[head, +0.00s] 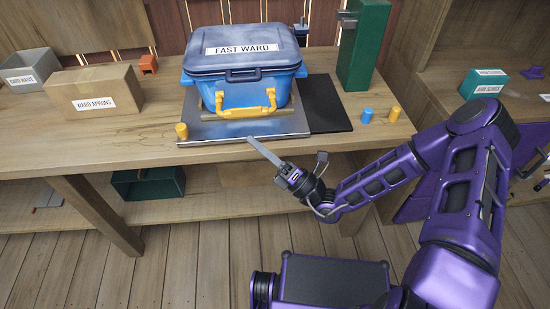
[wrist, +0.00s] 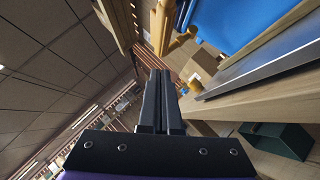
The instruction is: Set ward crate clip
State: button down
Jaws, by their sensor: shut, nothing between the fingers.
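The crate (head: 232,94) is blue, with a grey-blue lid (head: 243,52) labelled EAST WARD. The lid lies on top and looks closed. A yellow clip (head: 246,103) sits low on the crate's front, below a dark catch (head: 243,75) on the lid's front edge. My gripper (head: 252,141) is shut and empty, in front of the table edge and below the clip, apart from the crate. In the wrist view my fingers (wrist: 160,76) are together, and the blue crate (wrist: 235,18) shows at the upper right.
The crate stands on a metal plate (head: 205,130) beside a black mat (head: 328,104). A yellow peg (head: 182,131) stands left; blue (head: 367,116) and orange (head: 394,114) pegs stand right. A tall green block (head: 364,48) is behind right. A WARD APRONS box (head: 95,90) is left.

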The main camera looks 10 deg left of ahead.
jog(key=shift+w+a+r, duration=0.15)
jog(key=shift+w+r, duration=0.5)
jog(key=shift+w, duration=0.1)
jog(key=shift+w+a+r, duration=0.15)
jog(key=shift+w+r, duration=0.5)
jog(key=shift+w, duration=0.05)
jog(key=shift+r, duration=0.1)
jog(key=shift+r+m+t+h+p, duration=0.3)
jog(key=shift+m+h+p, duration=0.1)
jog(key=shift+p, duration=0.4)
